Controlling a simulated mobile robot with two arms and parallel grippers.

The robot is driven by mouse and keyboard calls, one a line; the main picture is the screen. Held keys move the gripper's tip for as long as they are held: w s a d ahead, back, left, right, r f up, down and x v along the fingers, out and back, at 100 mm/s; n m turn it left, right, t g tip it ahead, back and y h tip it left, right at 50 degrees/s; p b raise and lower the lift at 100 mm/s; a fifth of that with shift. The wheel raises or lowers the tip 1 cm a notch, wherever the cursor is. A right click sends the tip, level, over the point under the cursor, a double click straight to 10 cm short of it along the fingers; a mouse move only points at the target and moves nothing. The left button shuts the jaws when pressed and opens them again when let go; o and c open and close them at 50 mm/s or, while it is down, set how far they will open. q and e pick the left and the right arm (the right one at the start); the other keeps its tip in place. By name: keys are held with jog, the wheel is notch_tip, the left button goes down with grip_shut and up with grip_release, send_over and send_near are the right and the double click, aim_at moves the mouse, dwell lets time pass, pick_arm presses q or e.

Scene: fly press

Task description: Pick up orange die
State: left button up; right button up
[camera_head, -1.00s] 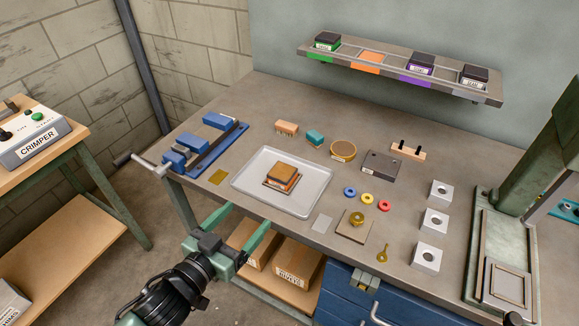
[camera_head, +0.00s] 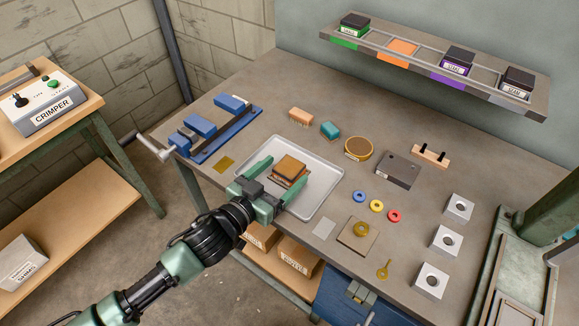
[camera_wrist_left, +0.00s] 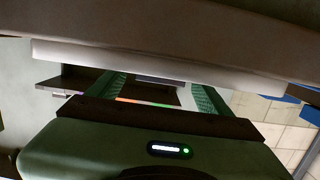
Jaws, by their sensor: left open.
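The orange die (camera_head: 290,167) is a squat block with a brown top and an orange band, on a thin dark plate in the grey metal tray (camera_head: 316,204). In the head view my left gripper (camera_head: 284,173) is open, its green fingers spread on either side of the die's near part. I cannot tell whether they touch it or are still above it. The left wrist view shows the two green fingers apart (camera_wrist_left: 160,92), with narrow coloured strips between them; the die is not clear there. My right gripper is not in view.
The shelf (camera_head: 430,70) holds green, purple and grey dies, with a bare orange-labelled place. A blue vise-like fixture (camera_head: 213,128) stands left of the tray. Coloured rings (camera_head: 376,206), a brass disc and white blocks (camera_head: 445,242) lie to the right. A press stands far right.

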aim_at(291, 164)
pick_arm(q)
jog(key=shift+x, duration=1.6)
grip_shut()
jog(key=shift+r, duration=0.2)
